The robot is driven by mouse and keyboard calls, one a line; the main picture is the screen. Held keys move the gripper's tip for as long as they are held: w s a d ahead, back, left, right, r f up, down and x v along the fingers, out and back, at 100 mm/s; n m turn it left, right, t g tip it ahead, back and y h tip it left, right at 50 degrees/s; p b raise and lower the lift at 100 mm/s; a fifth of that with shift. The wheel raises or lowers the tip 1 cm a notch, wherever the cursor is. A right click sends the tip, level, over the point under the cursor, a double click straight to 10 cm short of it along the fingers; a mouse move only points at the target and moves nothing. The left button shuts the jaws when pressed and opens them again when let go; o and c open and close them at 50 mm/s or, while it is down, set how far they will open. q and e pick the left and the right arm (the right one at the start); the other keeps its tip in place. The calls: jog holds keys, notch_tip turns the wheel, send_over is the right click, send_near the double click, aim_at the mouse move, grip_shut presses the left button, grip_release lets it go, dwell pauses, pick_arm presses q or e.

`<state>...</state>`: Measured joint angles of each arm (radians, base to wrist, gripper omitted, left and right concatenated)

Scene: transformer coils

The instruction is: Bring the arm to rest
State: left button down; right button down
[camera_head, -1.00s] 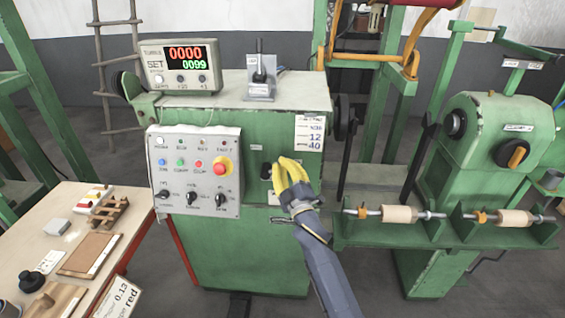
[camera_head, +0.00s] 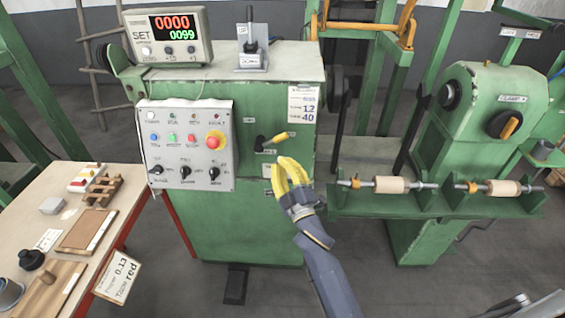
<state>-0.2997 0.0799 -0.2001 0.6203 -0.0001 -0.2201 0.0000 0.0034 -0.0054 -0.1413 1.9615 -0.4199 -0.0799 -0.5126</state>
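My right gripper (camera_head: 287,164) has yellow fingers and is in front of the green winding machine (camera_head: 250,220). A gap shows between its fingers, and nothing is seen between them. Just above it is a small lever with a yellow handle (camera_head: 274,140) on a black pivot, pointing up to the right. The fingertips are apart from the lever in the picture. My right forearm reaches up from the bottom edge.
A control panel (camera_head: 186,130) and a counter display (camera_head: 167,36) are left of the lever. A work table (camera_head: 62,195) with wooden parts stands at the left. A green rack with coil spools (camera_head: 390,185) is at the right. Floor shows between.

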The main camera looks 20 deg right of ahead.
dwell(0.3)
notch_tip(320, 180, down, 26)
jog(key=m+g, duration=0.4)
jog(key=g, duration=0.2)
jog(key=s+f+m+g, duration=0.15)
jog(key=s+f, duration=0.25)
jog(key=f, duration=0.4)
jog(key=s+d+f+g, duration=0.15)
jog(key=s+f, duration=0.25)
jog(key=f, duration=0.4)
jog(key=s+f+m+g, duration=0.1)
jog(key=s+f+g, duration=0.15)
jog(key=f, duration=0.55)
jog(key=s+d+f+m+g+h, duration=0.1)
jog(key=s+d+f+g, duration=0.1)
jog(key=s+f, duration=0.75)
jog(key=s+d+f+m+g, duration=0.1)
jog(key=s+f+g, duration=0.1)
jog(key=s+f, duration=0.75)
jog(key=s+d+f+g, duration=0.2)
jog(key=s, duration=1.2)
jog(key=s+d+f+g+h, duration=0.1)
jog(key=s+d+f+g, duration=0.1)
jog(key=s, duration=1.2)
jog(key=shift+d+g, duration=0.35)
jog(key=shift+d, duration=0.15)
